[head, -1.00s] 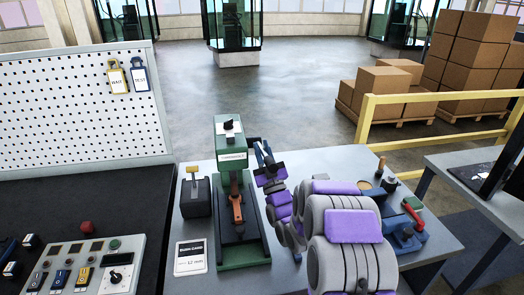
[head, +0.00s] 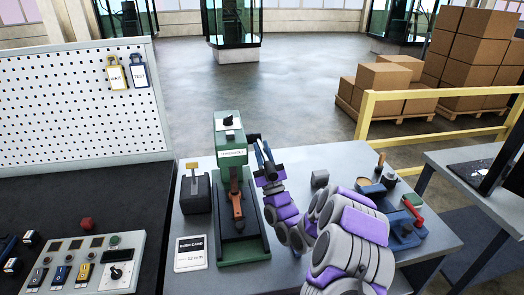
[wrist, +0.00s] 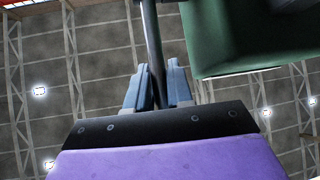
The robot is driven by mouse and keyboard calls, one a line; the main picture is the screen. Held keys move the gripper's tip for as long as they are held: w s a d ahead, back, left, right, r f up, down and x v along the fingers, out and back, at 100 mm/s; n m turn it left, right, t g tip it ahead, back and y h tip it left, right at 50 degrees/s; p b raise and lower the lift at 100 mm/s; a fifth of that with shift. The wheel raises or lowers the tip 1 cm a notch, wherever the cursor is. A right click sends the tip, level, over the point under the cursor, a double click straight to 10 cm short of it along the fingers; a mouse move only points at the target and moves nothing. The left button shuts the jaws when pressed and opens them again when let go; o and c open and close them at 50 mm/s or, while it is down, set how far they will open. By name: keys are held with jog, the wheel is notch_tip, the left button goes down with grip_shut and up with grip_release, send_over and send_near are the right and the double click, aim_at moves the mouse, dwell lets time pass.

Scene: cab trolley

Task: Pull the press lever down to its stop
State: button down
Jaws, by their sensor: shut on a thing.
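The green press (head: 232,150) stands upright on the grey bench, with an orange-and-dark tool part (head: 236,205) at its front. My gripper (head: 263,158) is at the right side of the press head. In the wrist view, the blue-grey fingers of my gripper (wrist: 158,88) are closed around a dark rod, the press lever (wrist: 151,35), which runs up between them. The green press head also shows in the wrist view (wrist: 245,35), to the right of the rod. The lever's joint with the press is hard to make out in the head view.
A small dark block with a yellow-topped handle (head: 195,190) and a printed card (head: 190,254) are left of the press. A blue vise with a red handle (head: 405,228) sits at the bench's right. A yellow rail (head: 430,98) and stacked boxes (head: 465,60) are behind.

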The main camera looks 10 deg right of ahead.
aim_at(262, 148)
jog(key=shift+r+m+g+h+p, duration=0.3)
jog(key=shift+r+g+h+p, duration=0.25)
jog(key=shift+r+p, duration=0.3)
jog(key=shift+w+r+m+g+h+p, duration=0.25)
jog(key=shift+r+m+g+h+p, duration=0.1)
jog(key=shift+r+g+p, duration=0.3)
jog(key=shift+w+f+g+p, duration=0.1)
jog(key=shift+w+g+p, duration=0.05)
jog(key=shift+g+p, duration=0.15)
